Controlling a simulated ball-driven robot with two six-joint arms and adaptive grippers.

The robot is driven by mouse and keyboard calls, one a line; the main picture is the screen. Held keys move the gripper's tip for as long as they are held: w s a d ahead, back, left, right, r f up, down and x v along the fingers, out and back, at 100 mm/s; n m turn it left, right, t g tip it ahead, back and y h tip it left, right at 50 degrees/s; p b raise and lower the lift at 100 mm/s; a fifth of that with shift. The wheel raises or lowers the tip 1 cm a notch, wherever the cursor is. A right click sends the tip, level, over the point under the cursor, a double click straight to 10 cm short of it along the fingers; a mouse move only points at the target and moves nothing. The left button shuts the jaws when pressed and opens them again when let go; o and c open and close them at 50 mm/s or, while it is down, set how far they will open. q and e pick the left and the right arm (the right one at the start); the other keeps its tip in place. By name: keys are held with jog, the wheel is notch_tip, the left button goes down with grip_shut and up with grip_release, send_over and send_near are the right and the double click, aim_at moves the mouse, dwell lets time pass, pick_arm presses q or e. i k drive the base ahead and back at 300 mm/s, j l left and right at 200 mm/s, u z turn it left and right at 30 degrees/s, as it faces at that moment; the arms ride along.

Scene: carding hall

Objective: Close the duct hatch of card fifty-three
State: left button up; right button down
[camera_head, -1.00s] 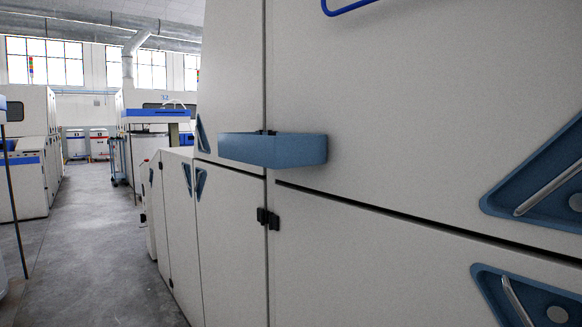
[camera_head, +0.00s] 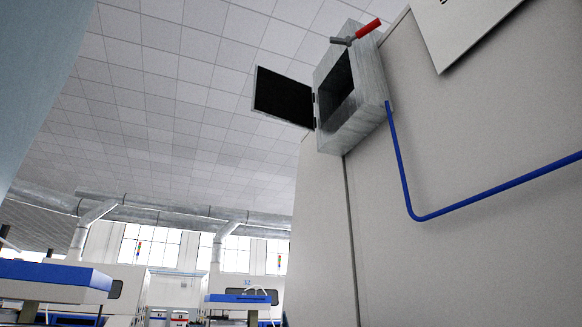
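A grey metal duct box (camera_head: 373,101) is fixed high on the side of a white machine. Its hatch door (camera_head: 283,97) is swung open to the left, with the dark inner face showing. The box's opening (camera_head: 335,84) is dark inside. A handle with a red grip (camera_head: 367,29) sticks out at the top of the box. No card number can be read on this machine. Neither of my grippers is in the picture.
The white machine wall (camera_head: 450,130) fills the right side, with a blue pipe (camera_head: 470,202) running along it. A pale blue surface (camera_head: 40,75) closes off the upper left. Blue-and-white machines (camera_head: 55,280) stand lower left. Ducts (camera_head: 190,215) run under the ceiling.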

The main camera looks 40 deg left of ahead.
aim_at(275, 96)
jog(key=i+j+z, duration=0.15)
jog(key=j+z, duration=0.25)
jog(key=j, duration=1)
jog(key=j+z, duration=0.4)
jog(key=j, duration=0.95)
